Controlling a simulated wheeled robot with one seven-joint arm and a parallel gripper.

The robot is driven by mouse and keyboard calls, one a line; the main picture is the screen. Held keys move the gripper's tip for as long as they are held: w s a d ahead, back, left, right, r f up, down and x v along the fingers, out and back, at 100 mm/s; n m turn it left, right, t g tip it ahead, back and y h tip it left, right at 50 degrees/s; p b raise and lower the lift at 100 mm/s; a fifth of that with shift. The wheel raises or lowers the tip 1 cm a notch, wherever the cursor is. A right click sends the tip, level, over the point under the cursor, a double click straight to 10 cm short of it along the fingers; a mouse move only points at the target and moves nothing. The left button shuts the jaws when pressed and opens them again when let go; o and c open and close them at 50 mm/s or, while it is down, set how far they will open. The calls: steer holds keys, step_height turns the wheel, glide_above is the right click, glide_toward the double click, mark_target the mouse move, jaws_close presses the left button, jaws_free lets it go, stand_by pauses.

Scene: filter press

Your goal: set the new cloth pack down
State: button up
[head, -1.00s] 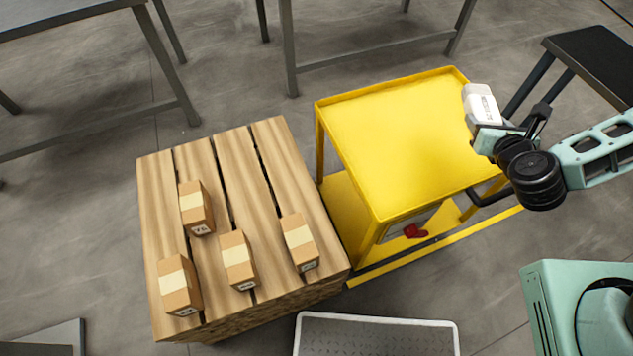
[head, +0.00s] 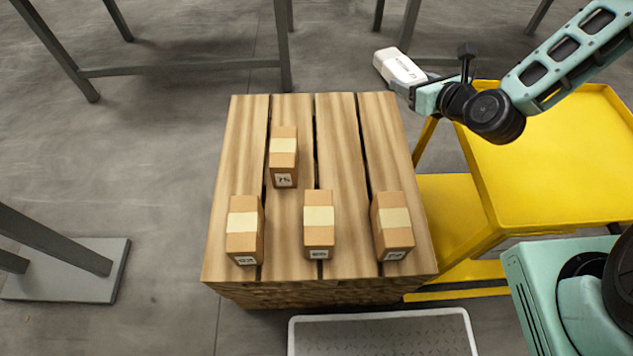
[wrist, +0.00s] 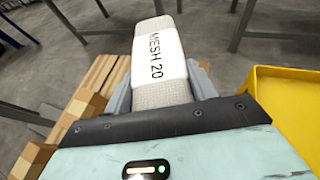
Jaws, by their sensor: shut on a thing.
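The white cloth pack (head: 399,67) is in my gripper. In the wrist view the pack (wrist: 163,60) shows a white band printed "MESH 20", held between the two grey fingers. My gripper (head: 412,86) is shut on it. In the head view the gripper and pack are above the far right corner of the wooden pallet (head: 340,170), beside the yellow cart (head: 560,165). The pack's underside is hidden.
Several taped cardboard boxes stand on the pallet, one of them (head: 284,157) farther back and the others along the front. The pallet's far edge and right rear are bare. Grey table legs (head: 284,45) stand behind. A white-rimmed tray (head: 380,318) lies in front.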

mark_target(346, 156)
steer(key=a+f+n+g+y+b, duration=0.3)
steer(key=a+f+n+y+b, duration=0.2)
steer(key=a+f+b, duration=1.05)
steer(key=d+f+b, duration=0.1)
steer(key=f+b, duration=0.1)
steer(key=d+f+b, duration=0.1)
steer(key=f+b, duration=0.1)
steer(key=b, duration=0.1)
steer(key=d+f+b, duration=0.1)
steer(key=f+b, duration=0.1)
steer(key=f, duration=0.1)
steer(key=shift+f+b, duration=0.1)
steer(key=shift+b, duration=0.25)
steer(key=o, duration=1)
